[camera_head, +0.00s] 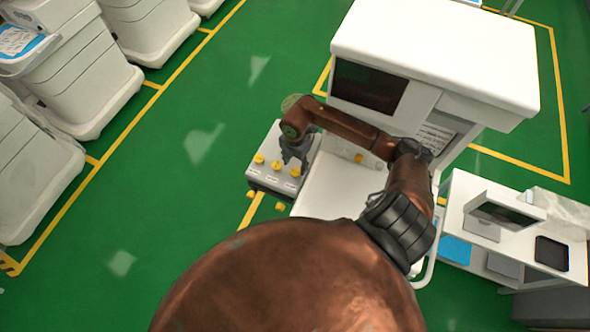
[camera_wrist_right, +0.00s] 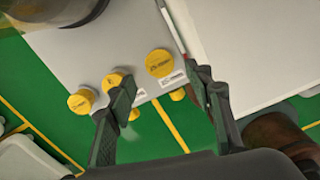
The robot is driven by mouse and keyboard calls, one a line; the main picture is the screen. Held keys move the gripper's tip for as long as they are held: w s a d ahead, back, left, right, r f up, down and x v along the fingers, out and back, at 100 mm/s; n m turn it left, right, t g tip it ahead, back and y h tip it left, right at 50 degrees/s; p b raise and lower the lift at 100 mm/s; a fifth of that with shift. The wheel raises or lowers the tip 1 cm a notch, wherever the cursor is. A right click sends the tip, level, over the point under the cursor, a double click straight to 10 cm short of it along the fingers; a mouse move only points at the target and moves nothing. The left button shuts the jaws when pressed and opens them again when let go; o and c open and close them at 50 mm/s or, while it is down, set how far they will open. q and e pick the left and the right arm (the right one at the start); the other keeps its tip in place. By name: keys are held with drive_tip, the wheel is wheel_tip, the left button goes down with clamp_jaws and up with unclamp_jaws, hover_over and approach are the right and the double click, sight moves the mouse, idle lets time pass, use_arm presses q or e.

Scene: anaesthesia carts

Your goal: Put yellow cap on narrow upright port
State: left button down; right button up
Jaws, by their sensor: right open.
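Three round yellow caps sit in a row on a light grey block (camera_head: 261,178): a left one (camera_head: 259,158), a middle one (camera_head: 276,166) and a right one (camera_head: 295,172). In the wrist view they are left (camera_wrist_right: 81,100), middle (camera_wrist_right: 115,80) and right (camera_wrist_right: 159,62), with small labels beside them. My right gripper (camera_head: 293,162) is over the right end of this row. Its fingers are open (camera_wrist_right: 163,84), with the right cap showing between them and nothing held. The left finger partly covers the middle cap. I cannot pick out the narrow upright port. My left gripper is not in view.
Smaller yellow parts (camera_head: 251,194) show at the block's front side. A large white cart (camera_head: 440,50) stands behind, with a white worktop (camera_head: 330,190) right of the block. A white shelf unit (camera_head: 470,215) is at the right. Green floor is open at the left.

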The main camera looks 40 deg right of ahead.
sight(295, 172)
wheel_tip(295, 172, up, 7)
drive_tip(key=shift+b, duration=0.35)
